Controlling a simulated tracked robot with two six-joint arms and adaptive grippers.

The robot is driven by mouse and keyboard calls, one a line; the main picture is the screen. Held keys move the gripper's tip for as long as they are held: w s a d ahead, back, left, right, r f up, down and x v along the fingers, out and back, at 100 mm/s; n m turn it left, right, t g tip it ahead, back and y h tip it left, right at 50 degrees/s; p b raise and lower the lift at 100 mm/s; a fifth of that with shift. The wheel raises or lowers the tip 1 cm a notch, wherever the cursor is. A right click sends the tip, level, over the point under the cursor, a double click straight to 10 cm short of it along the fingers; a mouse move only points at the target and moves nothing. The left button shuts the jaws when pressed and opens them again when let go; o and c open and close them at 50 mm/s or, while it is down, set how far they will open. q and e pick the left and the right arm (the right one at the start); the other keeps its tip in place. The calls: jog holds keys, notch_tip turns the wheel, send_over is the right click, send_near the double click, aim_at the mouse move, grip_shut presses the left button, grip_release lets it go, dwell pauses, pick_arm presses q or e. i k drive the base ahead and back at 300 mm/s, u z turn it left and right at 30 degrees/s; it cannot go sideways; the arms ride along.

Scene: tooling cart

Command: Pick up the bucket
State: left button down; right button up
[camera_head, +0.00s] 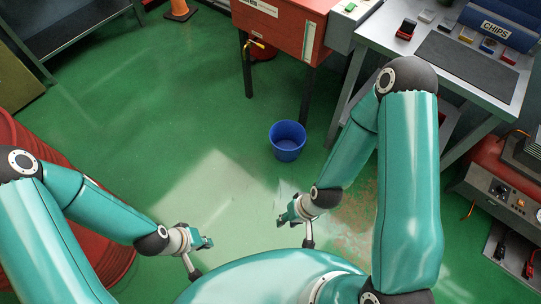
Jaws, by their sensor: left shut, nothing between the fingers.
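A blue bucket (288,150) stands upright on the green floor, a little right of the middle in the head view. Its open top faces up and it looks empty. My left gripper (205,243) is at the lower left of the bucket, well apart from it. It is shut with nothing in it. My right gripper (287,217) is below the bucket in the picture, apart from it. It is small and angled, so I cannot tell whether its fingers are open or shut.
A red cabinet on legs (280,30) with a yellow-handled tap stands behind the bucket. A grey workbench (385,40) is at the right. A red drum (100,240) is at the left, an orange cone (179,10) at the back. The floor around the bucket is clear.

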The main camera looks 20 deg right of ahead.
aim_at(287, 138)
jog(key=u, duration=0.7)
jog(key=k, duration=0.7)
jog(key=u, duration=0.6)
jog(key=i, duration=0.85)
jog(key=z, duration=0.7)
jog(key=i, duration=1.2)
jog(key=z, duration=1.2)
jog(key=i, duration=0.8)
jog(key=z, duration=0.6)
jog(key=k, duration=0.75)
jog(key=z, duration=0.2)
jog(key=i, duration=0.65)
jog(key=u, duration=0.05)
